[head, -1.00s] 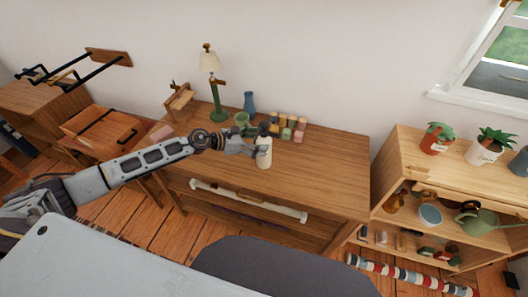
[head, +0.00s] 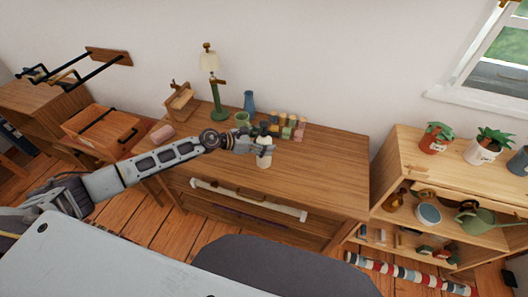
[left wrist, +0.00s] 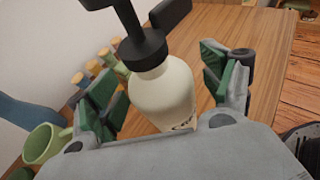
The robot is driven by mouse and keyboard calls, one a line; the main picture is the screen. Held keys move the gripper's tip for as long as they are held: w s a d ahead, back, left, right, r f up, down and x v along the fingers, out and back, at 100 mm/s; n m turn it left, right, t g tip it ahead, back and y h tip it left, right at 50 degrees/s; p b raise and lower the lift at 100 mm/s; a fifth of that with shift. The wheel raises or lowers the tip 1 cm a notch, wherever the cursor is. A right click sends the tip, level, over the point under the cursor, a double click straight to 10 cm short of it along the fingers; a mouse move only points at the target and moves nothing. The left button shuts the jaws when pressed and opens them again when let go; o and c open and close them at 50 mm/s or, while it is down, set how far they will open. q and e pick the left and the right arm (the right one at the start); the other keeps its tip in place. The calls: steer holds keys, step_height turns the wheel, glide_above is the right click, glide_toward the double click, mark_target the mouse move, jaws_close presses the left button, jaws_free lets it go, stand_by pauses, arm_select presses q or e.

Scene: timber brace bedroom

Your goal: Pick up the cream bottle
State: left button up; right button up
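The cream bottle (head: 264,161) stands upright on the wooden desk (head: 320,180). In the left wrist view the cream bottle (left wrist: 164,95) has a black cap (left wrist: 143,52) with a black top piece. My left gripper (head: 266,147) is at the bottle's upper part and hides some of it in the head view. In the left wrist view its green-padded fingers (left wrist: 163,82) are spread on either side of the bottle, with a gap visible on the right side. Whether the left finger touches the bottle is unclear. My right gripper is not in view.
Behind the bottle are several small coloured jars (head: 288,128), a green mug (head: 242,119), a blue vase (head: 249,102) and a green lamp (head: 219,105). The desk's right side is clear. A shelf with plants (head: 400,170) stands further right.

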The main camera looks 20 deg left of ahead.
arm_select(q)
steer(key=c, duration=1.6)
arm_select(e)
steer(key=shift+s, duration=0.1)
arm_select(q)
steer(key=shift+o, duration=0.2)
steer(key=shift+r, duration=0.1)
